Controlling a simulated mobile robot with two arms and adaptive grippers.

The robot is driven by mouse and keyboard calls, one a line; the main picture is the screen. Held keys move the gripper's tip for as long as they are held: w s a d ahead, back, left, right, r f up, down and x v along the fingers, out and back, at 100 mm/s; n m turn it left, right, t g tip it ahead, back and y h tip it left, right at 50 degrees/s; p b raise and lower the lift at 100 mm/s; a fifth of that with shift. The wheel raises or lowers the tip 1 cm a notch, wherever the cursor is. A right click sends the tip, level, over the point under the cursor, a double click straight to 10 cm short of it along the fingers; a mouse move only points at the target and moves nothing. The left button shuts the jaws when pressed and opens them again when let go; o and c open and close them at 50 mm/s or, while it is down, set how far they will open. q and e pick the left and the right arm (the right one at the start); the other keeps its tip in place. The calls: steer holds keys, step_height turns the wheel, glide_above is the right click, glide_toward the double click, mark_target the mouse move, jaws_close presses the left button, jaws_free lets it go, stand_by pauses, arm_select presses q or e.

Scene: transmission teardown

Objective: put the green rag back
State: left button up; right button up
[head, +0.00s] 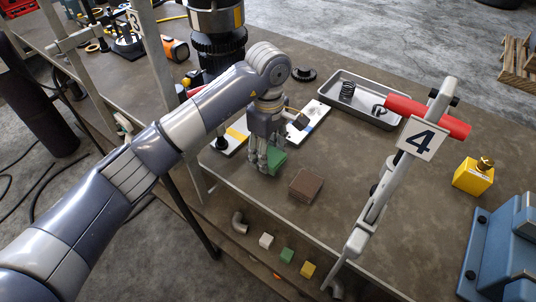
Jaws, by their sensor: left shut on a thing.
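The green rag (279,158) shows as a small folded green piece at my left gripper, near the middle of the head view. My left gripper (264,166) points down over the bench and is shut on the rag, with its fingers hiding part of it. I cannot tell whether the rag touches the bench top. My right gripper is not in view.
A brown block (305,186) lies close right of the gripper. White plates (311,118) lie behind it. A grey tray (347,76) holds a spring. A post with a "4" sign (421,139) stands right. Small coloured blocks (287,255) sit lower in front. Bare bench (420,200) lies right.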

arm_select(q)
steer(key=shift+f+p, duration=0.4)
steer(key=shift+f, duration=0.75)
steer(key=shift+f, duration=0.1)
steer(key=shift+f, duration=0.15)
steer(key=o, duration=1)
